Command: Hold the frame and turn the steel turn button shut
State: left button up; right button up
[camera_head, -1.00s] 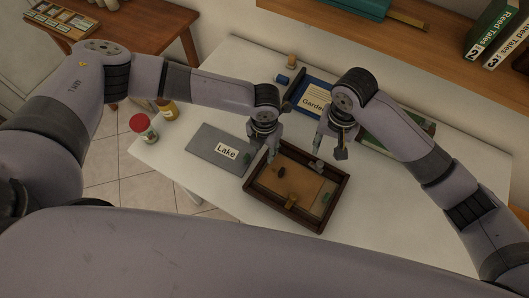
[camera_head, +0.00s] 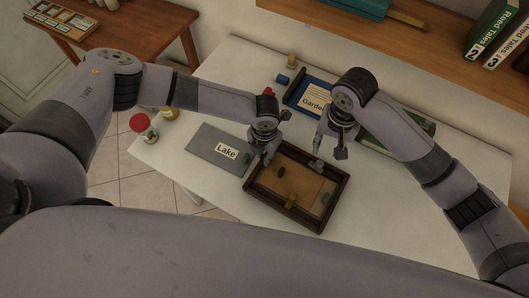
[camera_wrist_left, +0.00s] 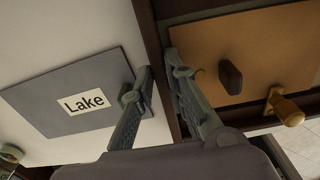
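The dark wooden frame (camera_head: 333,200) lies flat on the white table with its brown backing board (camera_head: 300,183) up; its left rail also shows in the left wrist view (camera_wrist_left: 153,35). A small grey piece, apparently the steel turn button (camera_head: 316,165), sits at the far rail. A dark oval button (camera_wrist_left: 230,77) and a brass-coloured one (camera_wrist_left: 286,109) are on the board side. My left gripper (camera_head: 260,152) is at the frame's left rail, its fingers (camera_wrist_left: 159,65) apart, one each side. My right gripper (camera_head: 331,147) is open and empty beyond the far rail, near the grey piece.
A grey sheet labelled Lake (camera_head: 208,141) lies left of the frame, with a small green piece (camera_wrist_left: 128,94) at its edge. A blue item labelled Garden (camera_head: 300,92) lies behind. Red-lidded (camera_head: 140,123) and yellow jars stand at the table's left edge. A shelf spans the back.

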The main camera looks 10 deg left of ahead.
aim_at(320, 162)
dwell(0.3)
dwell(0.9)
jog(key=shift+f+n, duration=1)
jog(key=shift+f, duration=3.95)
jog(key=shift+c, duration=0.3)
grip_shut()
